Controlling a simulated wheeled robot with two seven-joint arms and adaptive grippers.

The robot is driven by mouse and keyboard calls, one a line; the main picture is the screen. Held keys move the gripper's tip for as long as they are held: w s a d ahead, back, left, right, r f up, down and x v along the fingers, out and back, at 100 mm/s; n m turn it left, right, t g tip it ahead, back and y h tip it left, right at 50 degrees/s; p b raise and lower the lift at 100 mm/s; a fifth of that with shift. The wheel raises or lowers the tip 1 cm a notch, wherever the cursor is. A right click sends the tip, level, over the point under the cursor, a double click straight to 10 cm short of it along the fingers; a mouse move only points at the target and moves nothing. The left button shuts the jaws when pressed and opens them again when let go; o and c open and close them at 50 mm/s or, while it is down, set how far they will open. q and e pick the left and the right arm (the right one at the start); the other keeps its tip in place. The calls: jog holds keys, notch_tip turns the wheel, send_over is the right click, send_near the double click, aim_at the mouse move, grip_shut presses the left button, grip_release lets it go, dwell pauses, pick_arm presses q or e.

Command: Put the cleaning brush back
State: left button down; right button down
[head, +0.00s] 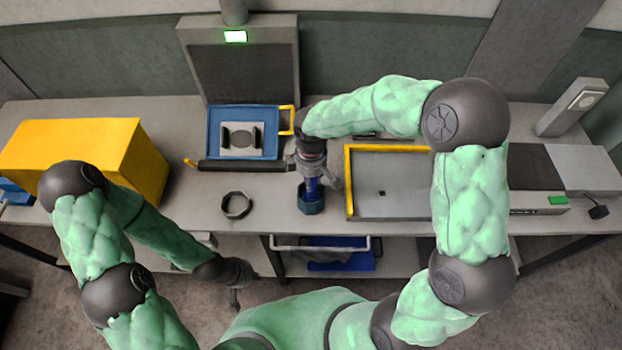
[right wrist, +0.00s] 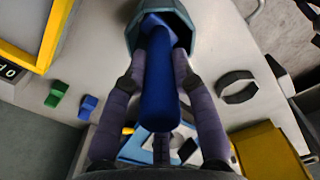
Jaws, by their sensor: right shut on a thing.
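The cleaning brush shows as a blue handle (right wrist: 160,85) in the right wrist view, with its lower end inside a dark teal, many-sided holder (right wrist: 133,32). In the head view the blue handle (head: 313,188) stands roughly upright in the holder (head: 311,205) near the table's front edge. My right gripper (head: 313,178) is shut on the handle from above, one finger on each side, also in the right wrist view (right wrist: 163,68). The brush head is hidden in the holder. My left gripper (head: 236,290) hangs empty before the table edge; its finger opening is unclear.
A black ring (head: 237,205) lies left of the holder. A yellow-edged tray (head: 349,190) is close on the right. Behind are a dark bar (head: 245,167) and a blue tray (head: 214,145). A yellow box (head: 90,150) stands at the left.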

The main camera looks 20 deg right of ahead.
jog(key=shift+f, duration=0.15)
jog(key=c, duration=1)
grip_release()
notch_tip(320, 180, up, 12)
jog(key=shift+r+p, duration=0.2)
jog(key=shift+p, duration=0.85)
